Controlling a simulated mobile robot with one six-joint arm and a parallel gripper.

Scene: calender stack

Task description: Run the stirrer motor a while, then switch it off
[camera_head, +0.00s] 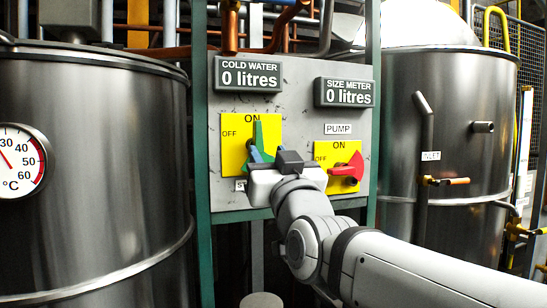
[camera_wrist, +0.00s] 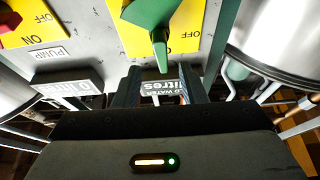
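The green stirrer switch (camera_head: 258,133) sits on a yellow ON/OFF plate (camera_head: 232,152) on the grey panel, and its pointed end is up toward ON. The label below it is mostly hidden; only its first letter shows. My gripper (camera_head: 272,160) is in front of the plate's lower right, covering part of the switch. In the wrist view, which is upside down, the green switch (camera_wrist: 150,14) points down toward the gap of my gripper (camera_wrist: 158,75). The two dark fingers are apart with nothing held between them. Whether they touch the handle is unclear.
The red pump switch (camera_head: 346,169) is close to the right of my gripper. Two displays, cold water (camera_head: 248,75) and size meter (camera_head: 345,93), read 0 litres. Steel tanks stand left (camera_head: 100,120) and right (camera_head: 460,110); the left one has a thermometer dial (camera_head: 20,160).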

